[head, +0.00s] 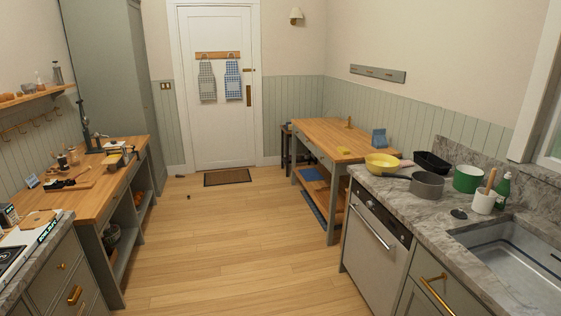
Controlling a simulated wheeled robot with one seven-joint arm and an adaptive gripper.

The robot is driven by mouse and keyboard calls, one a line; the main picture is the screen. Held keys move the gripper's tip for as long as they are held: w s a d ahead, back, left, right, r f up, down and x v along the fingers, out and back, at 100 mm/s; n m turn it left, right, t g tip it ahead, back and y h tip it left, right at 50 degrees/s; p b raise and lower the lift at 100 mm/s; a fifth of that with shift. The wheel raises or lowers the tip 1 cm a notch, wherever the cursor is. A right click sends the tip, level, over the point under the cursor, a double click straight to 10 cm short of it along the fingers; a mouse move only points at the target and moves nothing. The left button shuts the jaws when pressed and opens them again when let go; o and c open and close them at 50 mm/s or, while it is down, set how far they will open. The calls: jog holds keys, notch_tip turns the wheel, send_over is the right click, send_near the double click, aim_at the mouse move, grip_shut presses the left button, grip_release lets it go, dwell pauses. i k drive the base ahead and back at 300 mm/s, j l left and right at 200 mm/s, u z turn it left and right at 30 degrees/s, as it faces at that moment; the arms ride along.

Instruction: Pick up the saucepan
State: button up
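A grey saucepan (427,187) stands upright on the right-hand marble counter (378,187), near its front edge. Its handle seems to point left, towards the door of the room. A yellow bowl-like vessel (381,166) sits just behind and left of it. A green pot (467,180) stands to its right, and a black rectangular pan (431,163) lies behind it. My gripper is not in view.
A white utensil crock (482,203), green bottle (503,190) and small dark round object (459,213) are near the sink (510,262). A dishwasher (374,239) is under the counter. The central wooden floor (225,245) is mostly clear, with small dark items near the doormat (227,177).

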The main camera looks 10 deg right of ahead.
aim_at(423, 185)
jog(key=i+z, duration=0.15)
jog(key=i, duration=0.4)
jog(key=i+z, duration=0.15)
jog(key=i, duration=0.35)
jog(key=i+j+z, duration=0.15)
jog(key=i, duration=0.35)
jog(key=i+z, duration=0.2)
jog(key=z, duration=0.25)
jog(key=i+z, duration=0.25)
jog(key=z, duration=0.2)
jog(key=i+j+z, duration=0.1)
jog(key=z, duration=0.35)
jog(key=i+j+z, duration=0.2)
jog(key=z, duration=0.25)
jog(key=i+j+z, duration=0.1)
jog(key=i+z, duration=0.3)
jog(key=i+j+z, duration=0.15)
jog(key=z, duration=0.25)
